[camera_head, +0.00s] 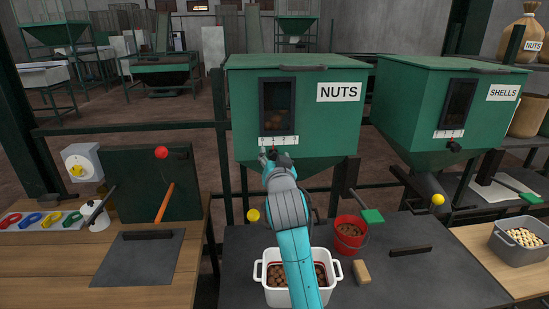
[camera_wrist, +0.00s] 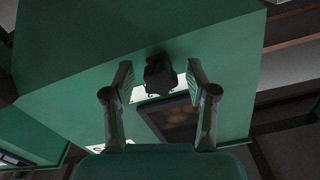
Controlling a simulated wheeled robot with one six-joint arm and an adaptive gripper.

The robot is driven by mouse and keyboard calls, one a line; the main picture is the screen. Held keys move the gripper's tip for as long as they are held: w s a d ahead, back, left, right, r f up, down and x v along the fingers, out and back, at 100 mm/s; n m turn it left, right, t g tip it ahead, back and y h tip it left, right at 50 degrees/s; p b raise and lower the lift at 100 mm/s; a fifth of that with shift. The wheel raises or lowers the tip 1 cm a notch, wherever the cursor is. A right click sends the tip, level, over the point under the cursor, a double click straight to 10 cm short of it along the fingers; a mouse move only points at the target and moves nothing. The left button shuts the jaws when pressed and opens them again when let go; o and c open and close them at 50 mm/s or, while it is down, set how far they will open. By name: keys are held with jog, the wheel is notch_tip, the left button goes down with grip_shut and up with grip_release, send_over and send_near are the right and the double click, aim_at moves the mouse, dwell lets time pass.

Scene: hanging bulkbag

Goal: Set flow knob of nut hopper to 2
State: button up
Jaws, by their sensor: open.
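The green nut hopper (camera_head: 248,104) stands in the middle of the head view, with a NUTS label (camera_head: 339,92), a dark window (camera_head: 277,105) and a white number scale (camera_head: 278,140) below the window. My gripper (camera_head: 272,154) is at the hopper front just under the scale and hides most of the knob there. In the wrist view the dark flow knob (camera_wrist: 159,75) sits between the two fingers of my gripper (camera_wrist: 159,78). The fingers are open, with a gap on both sides of the knob. The knob's setting cannot be read.
A green shells hopper (camera_head: 420,104) stands to the right, with its own dark knob (camera_head: 454,146). Below are a white tub of nuts (camera_head: 261,283), a red bucket (camera_head: 350,236) and a brush (camera_head: 361,271). A wooden bench (camera_head: 50,270) is at left.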

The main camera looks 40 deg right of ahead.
aim_at(284, 151)
grip_shut()
jog(key=shift+s+d, duration=0.45)
jog(key=shift+d, duration=0.2)
jog(key=shift+s+d, duration=0.4)
jog(key=shift+d, duration=0.2)
grip_release()
